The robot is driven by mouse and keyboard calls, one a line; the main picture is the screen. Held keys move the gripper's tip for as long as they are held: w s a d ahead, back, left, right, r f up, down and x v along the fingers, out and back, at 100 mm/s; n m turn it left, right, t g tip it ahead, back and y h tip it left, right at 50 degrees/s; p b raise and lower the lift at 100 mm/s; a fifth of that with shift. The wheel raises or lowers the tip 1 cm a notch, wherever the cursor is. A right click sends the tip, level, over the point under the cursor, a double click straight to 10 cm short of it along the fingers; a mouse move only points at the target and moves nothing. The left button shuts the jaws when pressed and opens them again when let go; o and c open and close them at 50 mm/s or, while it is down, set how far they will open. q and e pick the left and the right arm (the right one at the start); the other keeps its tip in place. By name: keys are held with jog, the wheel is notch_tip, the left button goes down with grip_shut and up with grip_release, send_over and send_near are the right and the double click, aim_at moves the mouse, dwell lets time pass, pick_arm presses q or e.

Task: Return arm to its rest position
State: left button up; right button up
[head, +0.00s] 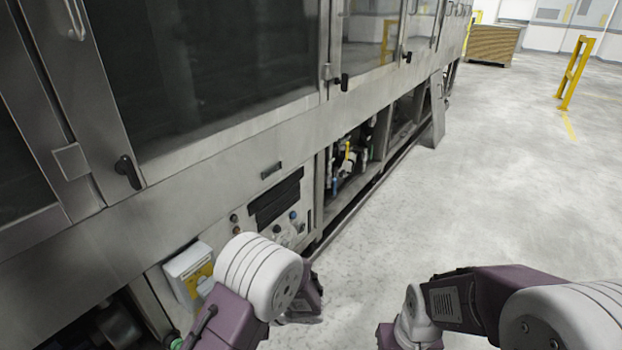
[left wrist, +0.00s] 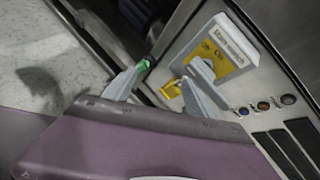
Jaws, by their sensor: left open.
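In the left wrist view my left gripper (left wrist: 170,67) is open, with its two grey fingers apart and nothing seen between them. I cannot tell whether the finger touches either. In the head view the white and yellow switch box (head: 186,268) is at the lower left, beside my left arm (head: 262,275). That arm mostly hides the gripper there. My right arm (head: 480,295) is bent at the lower right, and its gripper is out of view.
The steel washer (head: 220,150) fills the left side with windowed doors and black handles. A control panel (head: 275,215) with buttons and an open bay of pipes (head: 348,160) are low on it. The floor (head: 480,190) at right is clear up to a yellow post (head: 572,75).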

pick_arm(q)
jog(key=s+a+r+n+g+h, duration=0.4)
jog(key=s+a+n+h, duration=0.15)
jog(key=s+n, duration=0.45)
jog(key=s+d+f+n+t+h, duration=0.1)
jog(key=s+d+n+t+h, duration=0.15)
jog(key=d+n+h, duration=0.45)
notch_tip(320, 180, up, 28)
jog(key=w+d+p, duration=0.1)
jog(key=p, duration=2.7)
jog(key=shift+w+d+y, duration=0.15)
jog(key=shift+d+y, duration=0.05)
jog(key=shift+y, duration=0.25)
jog(key=shift+a, duration=0.1)
